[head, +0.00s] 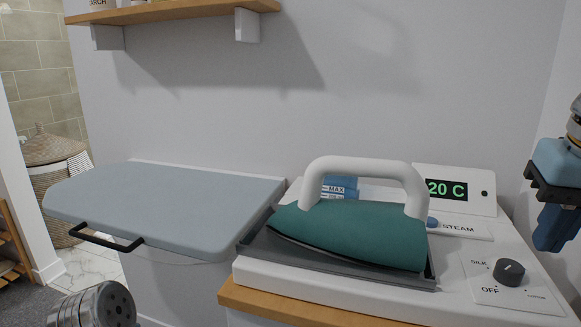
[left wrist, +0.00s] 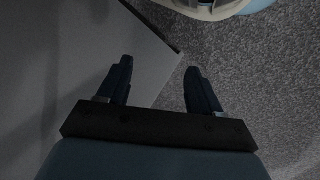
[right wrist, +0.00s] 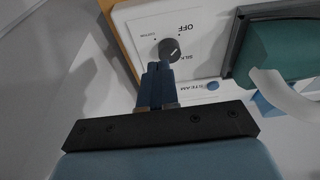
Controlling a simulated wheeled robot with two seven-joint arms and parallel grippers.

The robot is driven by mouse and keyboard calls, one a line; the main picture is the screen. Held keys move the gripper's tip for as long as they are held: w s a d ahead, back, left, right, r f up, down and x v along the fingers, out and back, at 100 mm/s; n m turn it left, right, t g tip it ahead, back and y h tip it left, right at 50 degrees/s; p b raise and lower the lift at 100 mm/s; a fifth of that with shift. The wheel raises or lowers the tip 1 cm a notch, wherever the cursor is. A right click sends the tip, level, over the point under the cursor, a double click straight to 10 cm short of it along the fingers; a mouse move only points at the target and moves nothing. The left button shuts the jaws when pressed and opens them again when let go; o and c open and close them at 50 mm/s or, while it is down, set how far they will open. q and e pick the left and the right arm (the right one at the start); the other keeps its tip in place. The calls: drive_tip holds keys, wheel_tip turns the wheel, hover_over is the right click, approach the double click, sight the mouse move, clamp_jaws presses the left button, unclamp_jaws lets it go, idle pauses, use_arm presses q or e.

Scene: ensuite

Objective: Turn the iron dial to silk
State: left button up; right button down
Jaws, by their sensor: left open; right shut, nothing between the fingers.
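The iron dial (head: 509,271) is a dark round knob on a white plate at the right of the iron's white base. OFF, SILK and a smaller cotton label are printed around it. In the right wrist view the dial (right wrist: 169,49) carries a short light mark; which label it points at is too small to tell surely. My right gripper (head: 549,243) is shut and empty, to the right of and above the dial. In the right wrist view its fingertips (right wrist: 158,67) appear just beside the dial; contact is unclear. My left gripper (left wrist: 156,68) is open and empty over the floor.
The teal iron (head: 352,236) with a white handle rests on the base, left of the dial. A display (head: 454,188) reading 20 C and a blue steam button (head: 432,222) are behind. A pale blue ironing board (head: 165,205) lies left; a wooden shelf (head: 170,12) hangs above.

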sight(510, 294)
drive_tip(key=b+x, duration=0.1)
drive_tip(key=x, duration=0.1)
drive_tip(key=s+b+x, duration=0.1)
drive_tip(key=x, duration=0.2)
drive_tip(key=shift+s+a+f+b, duration=0.1)
drive_tip(key=shift+a+f+b, duration=0.05)
drive_tip(key=shift+f+b, duration=0.25)
drive_tip(key=shift+s+a+f, duration=0.1)
drive_tip(key=shift+f, duration=0.3)
drive_tip(key=shift+a, duration=0.1)
drive_tip(key=shift+a+p, duration=0.55)
drive_tip(key=shift+p, duration=0.1)
drive_tip(key=shift+a, duration=0.15)
drive_tip(key=shift+w+a+p, duration=0.3)
drive_tip(key=shift+w+p, duration=0.1)
drive_tip(key=shift+p, duration=0.25)
drive_tip(key=shift+w+r, duration=0.1)
drive_tip(key=shift+r, duration=0.25)
drive_tip(key=shift+a, duration=0.15)
